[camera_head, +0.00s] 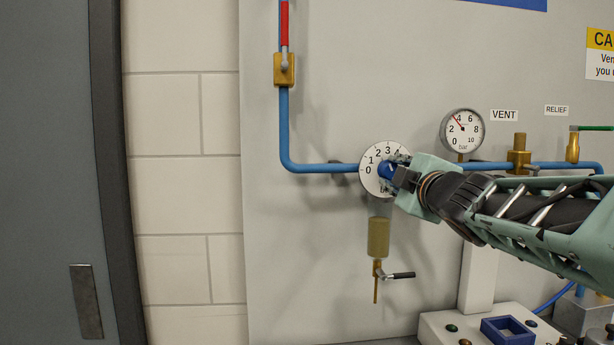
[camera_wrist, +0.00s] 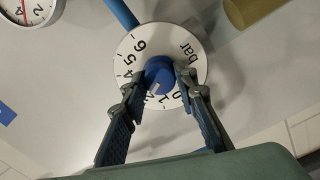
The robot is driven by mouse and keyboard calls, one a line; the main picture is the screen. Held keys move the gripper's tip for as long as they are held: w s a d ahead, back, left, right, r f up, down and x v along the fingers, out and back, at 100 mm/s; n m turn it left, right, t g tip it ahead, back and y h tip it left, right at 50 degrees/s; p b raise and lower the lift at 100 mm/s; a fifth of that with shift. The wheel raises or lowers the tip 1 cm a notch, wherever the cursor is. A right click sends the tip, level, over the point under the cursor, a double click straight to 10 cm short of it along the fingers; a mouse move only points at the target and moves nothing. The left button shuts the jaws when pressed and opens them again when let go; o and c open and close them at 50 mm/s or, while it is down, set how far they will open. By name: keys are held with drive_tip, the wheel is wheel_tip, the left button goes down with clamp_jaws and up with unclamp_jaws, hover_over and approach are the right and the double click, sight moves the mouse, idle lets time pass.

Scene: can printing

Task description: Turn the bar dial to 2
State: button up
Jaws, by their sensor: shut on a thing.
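The bar dial is a round white plate (camera_head: 369,159) with black numbers on the blue pipe. Its blue knob (camera_head: 385,170) sits in the middle. In the wrist view the plate (camera_wrist: 126,60) and knob (camera_wrist: 159,70) are seen face on. A pale mark on the knob points down towards the low numbers, near the 2; a finger partly hides the numbers there, so the exact reading is unclear. My gripper (camera_head: 394,173) is at the dial. In the wrist view my gripper (camera_wrist: 160,78) has one fingertip on each side of the knob, shut on it.
A round pressure gauge (camera_head: 462,130) is above right of the dial, its needle between 2 and 4. A brass valve with a red lever (camera_head: 284,25) is at upper left. A filter bowl with a drain tap (camera_head: 378,238) hangs below the dial. Brass vent and relief fittings (camera_head: 519,155) stand right.

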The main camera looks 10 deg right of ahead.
drive_tip(key=shift+n, duration=0.6)
drive_tip(key=o, duration=1.2)
drive_tip(key=shift+c, duration=0.2)
drive_tip(key=s, duration=1.2)
drive_tip(key=shift+f, duration=0.15)
drive_tip(key=shift+a, duration=0.1)
